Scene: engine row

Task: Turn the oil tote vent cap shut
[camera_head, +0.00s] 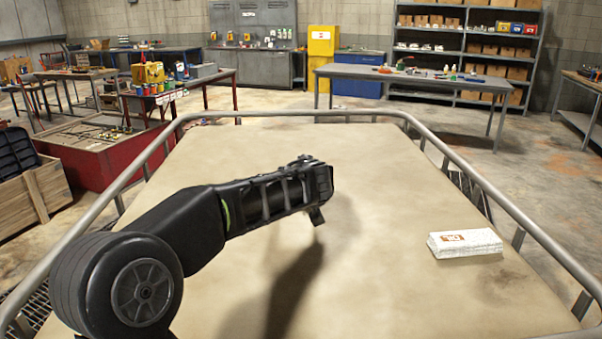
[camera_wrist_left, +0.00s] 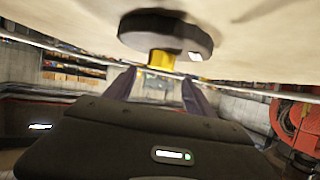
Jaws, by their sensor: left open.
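My left arm reaches in from the left over the beige tote top (camera_head: 400,160) in the head view, with my left gripper (camera_head: 318,200) above the middle of it. In the left wrist view a dark round disc (camera_wrist_left: 165,34) lies against the beige surface, with a short yellow piece (camera_wrist_left: 160,60) standing out from it; this looks like the vent cap. The open fingers of my left gripper (camera_wrist_left: 158,90) point towards the yellow piece, one to each side in the picture. I cannot tell whether they touch it. I cannot make out the cap in the head view. My right gripper is not in view.
A grey tubular rail (camera_head: 470,172) runs around the top. A white packet with an orange label (camera_head: 466,243) lies at the right. The rest of the top is mostly clear. Workbenches (camera_head: 415,76) and shelves stand beyond. A red round thing (camera_wrist_left: 297,122) shows in the wrist view.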

